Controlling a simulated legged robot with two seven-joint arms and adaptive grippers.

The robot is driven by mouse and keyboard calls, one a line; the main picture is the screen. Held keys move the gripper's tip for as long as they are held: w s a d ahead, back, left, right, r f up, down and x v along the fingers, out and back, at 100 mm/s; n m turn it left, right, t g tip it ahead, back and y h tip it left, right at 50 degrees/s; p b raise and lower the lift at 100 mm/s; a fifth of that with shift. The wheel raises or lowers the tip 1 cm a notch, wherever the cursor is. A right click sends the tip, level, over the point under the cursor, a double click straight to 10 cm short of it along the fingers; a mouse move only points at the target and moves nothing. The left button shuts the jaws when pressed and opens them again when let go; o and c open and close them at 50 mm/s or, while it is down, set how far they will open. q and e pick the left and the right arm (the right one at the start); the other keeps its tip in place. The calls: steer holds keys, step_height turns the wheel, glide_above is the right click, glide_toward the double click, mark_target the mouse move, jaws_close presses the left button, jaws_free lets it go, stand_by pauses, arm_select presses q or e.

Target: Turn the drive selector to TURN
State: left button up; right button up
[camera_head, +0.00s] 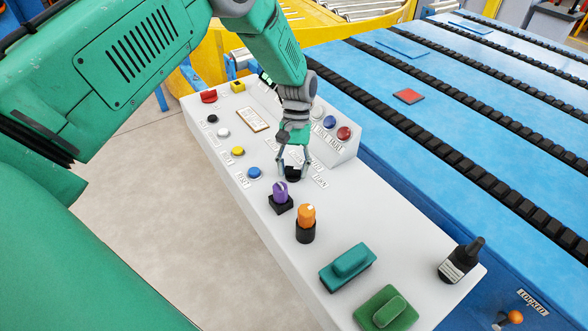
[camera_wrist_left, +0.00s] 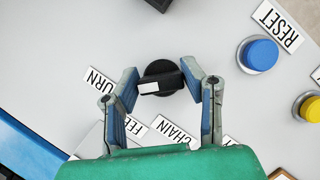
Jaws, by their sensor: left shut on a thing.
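The drive selector is a black round knob with a raised bar (camera_wrist_left: 160,84), and a white mark sits on the bar's left end in the left wrist view. That mark faces the partly hidden label ending in "URN" (camera_wrist_left: 101,84). Labels reading CHAIN (camera_wrist_left: 175,133) and a partly covered "FEE" (camera_wrist_left: 135,126) lie below the knob. My left gripper (camera_wrist_left: 158,78) is shut on the selector, one finger at each end of the bar. In the head view my left gripper (camera_head: 293,168) reaches down over the black selector (camera_head: 292,176). My right gripper is not in view.
A purple knob (camera_head: 280,194) and an orange knob (camera_head: 306,216) stand close in front of the selector. Blue (camera_head: 254,173) and yellow (camera_head: 238,151) buttons line the panel's left side. Teal (camera_head: 350,263) and green (camera_head: 388,310) handles and a black lever (camera_head: 462,258) are nearer.

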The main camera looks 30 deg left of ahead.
arm_select(q)
steer(key=shift+w+a+r+m, duration=0.1)
steer(key=shift+w+m, duration=0.2)
stand_by(0.4)
steer(key=o, duration=1.1)
steer(key=shift+o, duration=0.2)
steer(key=shift+f, duration=0.2)
steer(key=shift+a, duration=0.1)
steer(key=shift+w+r, duration=0.1)
steer(key=shift+r, duration=0.4)
steer(key=v, duration=1.1)
steer(key=shift+w+f, duration=0.1)
steer(key=shift+w, duration=0.05)
